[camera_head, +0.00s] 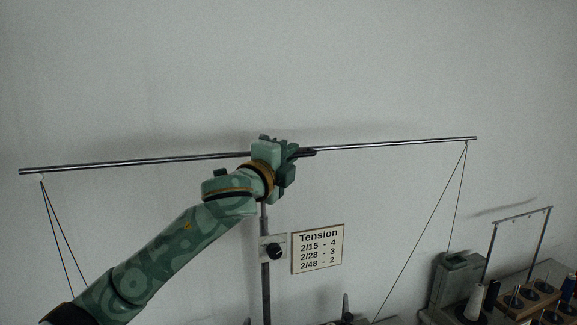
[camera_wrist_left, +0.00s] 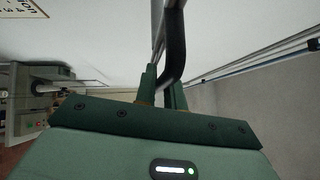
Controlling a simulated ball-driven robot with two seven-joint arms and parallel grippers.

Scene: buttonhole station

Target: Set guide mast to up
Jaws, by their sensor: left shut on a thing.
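The guide mast (camera_head: 266,292) is a thin metal pole against the wall, with a long metal crossbar (camera_head: 400,142) at its top. The crossbar tilts slightly, its right end higher in the head view. My left gripper (camera_head: 297,154) is at the middle of the crossbar. It is shut on a dark handle (camera_head: 309,152), which shows as a black curved bar (camera_wrist_left: 176,45) between the fingers in the left wrist view. The gripper and wrist hide the joint of pole and crossbar. A bracket with a black knob (camera_head: 274,251) sits lower on the pole. My right gripper is not in view.
Threads (camera_head: 428,220) hang from both crossbar ends. A "Tension" sign (camera_head: 317,249) is on the wall right of the pole. A green machine (camera_head: 457,280), a thread stand (camera_head: 541,223) and several spools stand at lower right. The wall above is clear.

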